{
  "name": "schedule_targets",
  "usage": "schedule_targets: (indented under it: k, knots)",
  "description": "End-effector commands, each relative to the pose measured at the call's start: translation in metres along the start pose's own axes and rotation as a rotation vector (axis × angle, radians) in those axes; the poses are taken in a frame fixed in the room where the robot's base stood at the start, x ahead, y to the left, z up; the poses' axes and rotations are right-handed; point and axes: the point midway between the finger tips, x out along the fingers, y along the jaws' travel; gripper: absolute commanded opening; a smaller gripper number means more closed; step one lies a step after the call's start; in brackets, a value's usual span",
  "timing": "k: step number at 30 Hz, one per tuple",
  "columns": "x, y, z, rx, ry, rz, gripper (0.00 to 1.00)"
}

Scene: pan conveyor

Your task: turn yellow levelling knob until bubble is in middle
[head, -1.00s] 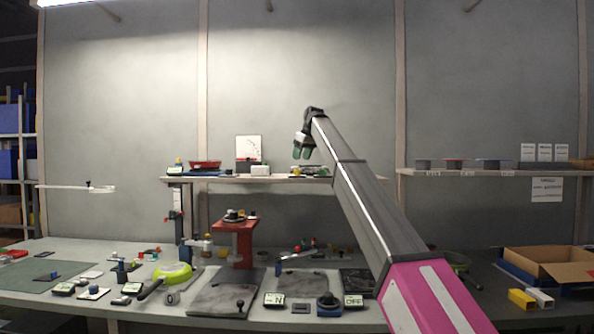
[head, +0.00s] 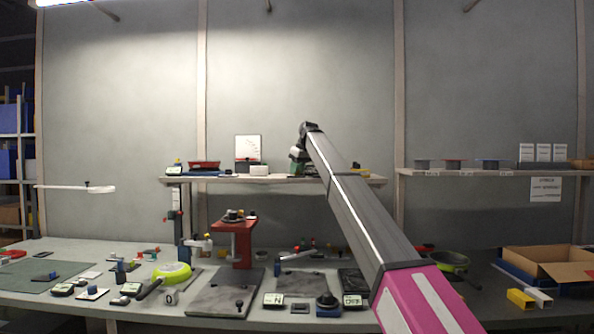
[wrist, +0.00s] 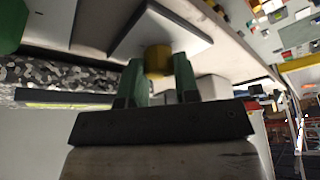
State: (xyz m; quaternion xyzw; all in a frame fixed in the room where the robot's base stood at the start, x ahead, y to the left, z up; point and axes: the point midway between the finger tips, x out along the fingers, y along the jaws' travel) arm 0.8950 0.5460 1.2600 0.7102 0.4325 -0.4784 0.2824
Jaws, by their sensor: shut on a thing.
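The yellow knob (wrist: 157,60) shows in the wrist view between the two green fingertips of my gripper (wrist: 157,75). The fingers are shut on its sides. A pale flat plate (wrist: 165,28) lies right behind the knob. In the head view my gripper (head: 297,162) is at the upper shelf, and the knob is hidden there by the gripper and arm. I cannot make out the bubble in either view.
The upper shelf (head: 222,180) carries a red dish (head: 205,164), a white upright card (head: 247,147) and a white box (head: 259,170) left of my gripper. The crowded bench below holds a red stand (head: 237,240) and an open cardboard box (head: 545,265).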

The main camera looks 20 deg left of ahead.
Motion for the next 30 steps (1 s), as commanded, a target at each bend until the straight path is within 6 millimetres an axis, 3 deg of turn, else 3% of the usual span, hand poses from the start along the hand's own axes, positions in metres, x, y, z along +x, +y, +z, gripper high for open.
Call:
schedule_targets:
  k: [12,23,24,25,30]
  knots:
    - [0.0006,-0.0016,0.0005,0.236,0.002,0.098,0.05]
    - [0.0007,-0.0014,0.0005,0.256,0.002,0.106,0.05]
    - [0.0007,-0.0014,0.0005,0.256,0.003,0.106,0.42]
    - [0.0006,-0.0014,0.0005,0.256,0.003,0.106,0.52]
    - [0.0005,-0.0013,0.0003,0.255,0.003,0.106,0.54]
